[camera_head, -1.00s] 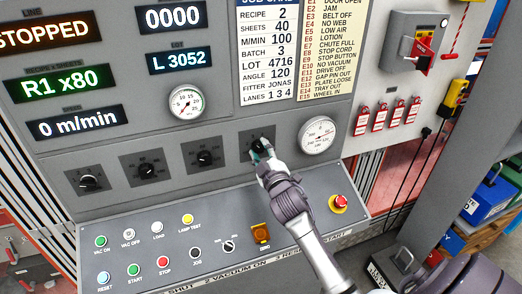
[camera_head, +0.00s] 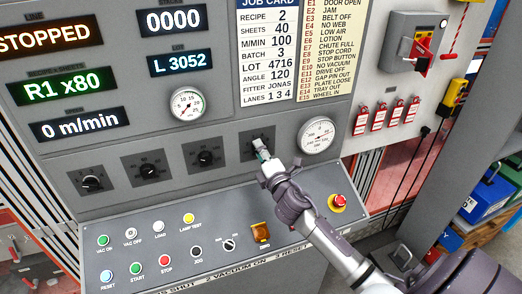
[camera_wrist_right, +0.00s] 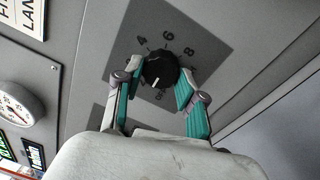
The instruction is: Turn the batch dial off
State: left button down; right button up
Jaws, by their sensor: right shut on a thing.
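The batch dial (camera_head: 259,142) appears to be the rightmost black dial in the row on the grey panel; its name is not readable. In the right wrist view the round black knob (camera_wrist_right: 160,70) sits on a dark square plate with 4, 6 and 8 around it. Its white mark points towards the bottom of that view, at a label too small to read. My right gripper (camera_head: 264,155) is at this dial, and in the right wrist view its teal-padded fingers (camera_wrist_right: 160,82) are shut on either side of the knob. My left gripper is not in view.
Three similar dials (camera_head: 205,159) are to the left. A round gauge (camera_head: 318,135) is close on the right. Below is a sloped console with several buttons and a red emergency stop (camera_head: 338,202). Red tags (camera_head: 387,116) hang further right.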

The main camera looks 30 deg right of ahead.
jog(key=n+p, duration=0.1)
jog(key=n, duration=0.4)
jog(key=shift+n, duration=0.4)
dwell(0.3)
jog(key=o, duration=1.1)
jog(key=shift+o, duration=0.2)
jog(key=v, duration=1.2)
jog(key=shift+d, duration=0.15)
